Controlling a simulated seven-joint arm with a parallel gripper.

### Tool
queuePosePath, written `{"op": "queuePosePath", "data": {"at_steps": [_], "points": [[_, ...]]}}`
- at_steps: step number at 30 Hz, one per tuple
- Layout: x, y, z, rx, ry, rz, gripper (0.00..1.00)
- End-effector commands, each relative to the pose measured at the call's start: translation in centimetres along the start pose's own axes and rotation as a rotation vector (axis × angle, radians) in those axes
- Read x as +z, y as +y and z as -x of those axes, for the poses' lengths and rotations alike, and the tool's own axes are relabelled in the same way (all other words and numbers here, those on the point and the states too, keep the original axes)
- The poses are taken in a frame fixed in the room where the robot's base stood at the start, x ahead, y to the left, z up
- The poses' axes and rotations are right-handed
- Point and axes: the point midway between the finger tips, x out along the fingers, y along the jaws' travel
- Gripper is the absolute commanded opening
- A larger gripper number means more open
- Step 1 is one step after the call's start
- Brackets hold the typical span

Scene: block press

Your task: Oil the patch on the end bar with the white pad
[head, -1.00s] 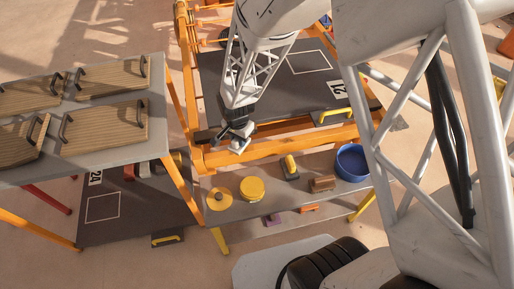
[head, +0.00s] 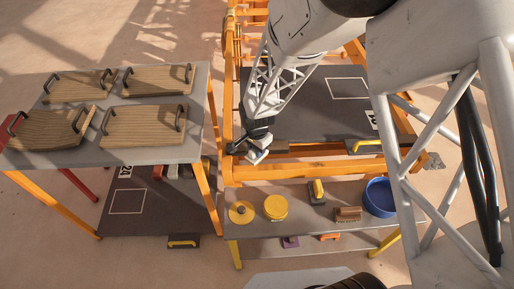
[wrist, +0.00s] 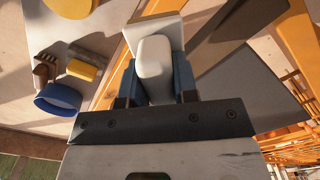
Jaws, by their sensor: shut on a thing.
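My gripper (head: 256,147) is shut on the white pad (head: 257,157). In the wrist view the pad's pale grip (wrist: 155,65) sits between the two dark blue fingers, with its flat white plate (wrist: 158,32) beyond. In the head view the pad is near the left front corner of the orange press frame, close to the orange end bar (head: 300,172). I cannot tell whether the pad touches the bar. No patch can be made out on the bar; the pad and gripper may hide it.
A table (head: 185,148) with wooden handled boards stands at left. A dark plate (head: 310,115) lies inside the frame.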

Motion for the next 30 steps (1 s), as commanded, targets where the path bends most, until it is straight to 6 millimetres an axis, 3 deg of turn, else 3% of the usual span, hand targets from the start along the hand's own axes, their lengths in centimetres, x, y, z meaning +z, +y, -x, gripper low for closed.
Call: {"op": "queuePosePath", "data": {"at_steps": [22, 30], "points": [[0.0, 0.0, -7.0, 0.001, 0.000, 0.000, 0.08], [-1.8, 1.8, -7.2, 0.000, 0.000, -0.002, 0.05]]}}
